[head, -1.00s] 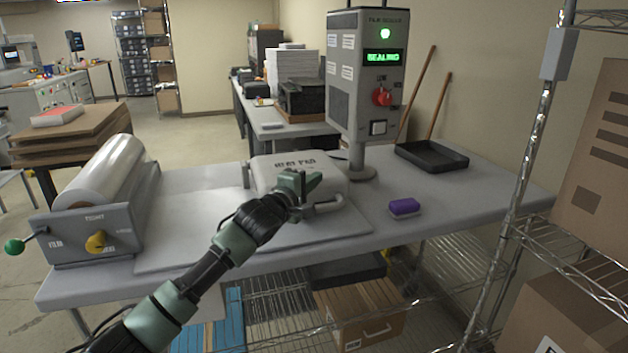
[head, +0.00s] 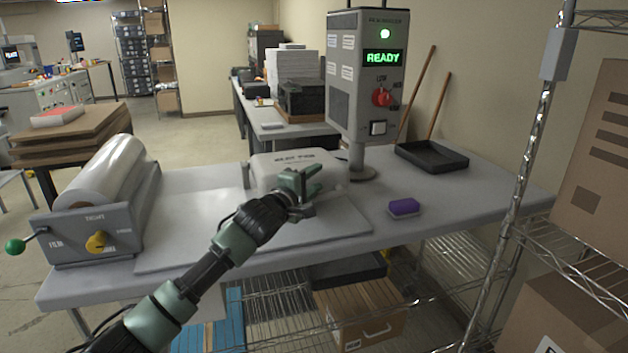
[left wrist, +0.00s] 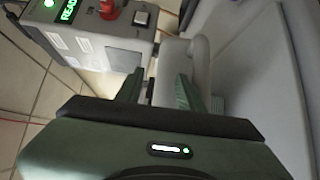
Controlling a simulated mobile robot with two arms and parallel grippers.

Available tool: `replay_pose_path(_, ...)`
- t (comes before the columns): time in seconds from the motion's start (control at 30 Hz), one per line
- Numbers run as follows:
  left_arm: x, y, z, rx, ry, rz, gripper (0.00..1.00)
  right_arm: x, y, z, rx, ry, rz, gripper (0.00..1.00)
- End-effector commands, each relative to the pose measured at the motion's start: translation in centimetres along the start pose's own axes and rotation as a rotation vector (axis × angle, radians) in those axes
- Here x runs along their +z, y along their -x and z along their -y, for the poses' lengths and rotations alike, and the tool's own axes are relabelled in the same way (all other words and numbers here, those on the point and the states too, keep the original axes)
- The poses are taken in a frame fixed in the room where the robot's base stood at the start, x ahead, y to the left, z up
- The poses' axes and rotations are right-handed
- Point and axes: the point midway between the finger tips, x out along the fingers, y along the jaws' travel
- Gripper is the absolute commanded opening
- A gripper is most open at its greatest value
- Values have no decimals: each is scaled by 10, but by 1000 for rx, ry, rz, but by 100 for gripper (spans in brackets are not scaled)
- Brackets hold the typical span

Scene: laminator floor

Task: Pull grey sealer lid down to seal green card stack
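The grey sealer lid (head: 270,168) with a printed label sits low over the sealer base on the white table. Its top now looks more edge-on; I cannot tell whether its front edge touches the base. The green card stack is not visible. My left gripper (head: 306,184) is at the lid's front, with fingers spread. In the left wrist view the fingers (left wrist: 158,90) stand apart near the grey handle bar (left wrist: 200,52); no firm grip shows. The control box (head: 368,75) reads READY with a green lamp. My right gripper is not in view.
A film roll holder (head: 95,235) stands at the table's left. A purple sponge (head: 404,207) and a black tray (head: 431,156) lie to the right. A wire shelf with cardboard boxes (head: 565,310) stands at the right edge. The table's front right is clear.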

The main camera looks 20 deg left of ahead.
Motion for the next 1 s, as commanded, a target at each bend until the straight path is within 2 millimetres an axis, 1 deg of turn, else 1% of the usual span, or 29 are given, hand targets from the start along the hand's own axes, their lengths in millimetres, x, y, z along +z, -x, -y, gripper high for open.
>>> replay_pose_path(0.17, 0, 2, 2, -2, 1, 0, 40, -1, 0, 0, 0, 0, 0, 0)
replay_pose_path(1.0, -1, 61, 8, -5, 0, -1, 40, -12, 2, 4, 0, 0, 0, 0)
